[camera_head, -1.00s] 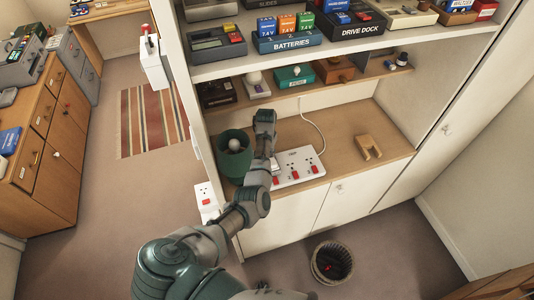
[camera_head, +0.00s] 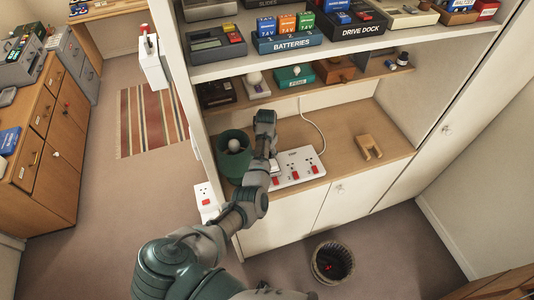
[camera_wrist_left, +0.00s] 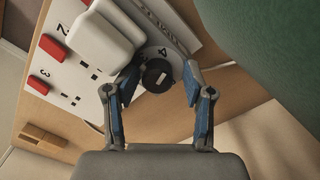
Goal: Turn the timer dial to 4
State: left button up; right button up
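The white socket strip (camera_head: 297,166) with red switches lies on the wooden counter; it also shows in the wrist view (camera_wrist_left: 78,73). In the wrist view, a black round dial (camera_wrist_left: 157,74) with a pale mark sits at the strip's end, beside a printed 4 and a bulky white block (camera_wrist_left: 98,42). My left gripper (camera_wrist_left: 160,88) is open, its fingers on either side of the dial. The left finger is close to the dial; I cannot tell if it touches. The right finger stands apart. In the head view my left arm hides the dial. My right gripper is out of view.
A dark green pot (camera_head: 234,150) with a pale bulb in it stands left of my arm. A wooden holder (camera_head: 369,146) sits on the counter at right. Shelves with labelled trays (camera_head: 290,40) overhang the counter. A waste basket (camera_head: 332,262) stands on the floor.

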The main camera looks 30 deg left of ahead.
pick_arm(q)
jog(key=shift+w+a+r, duration=0.1)
jog(key=shift+r, duration=3.9)
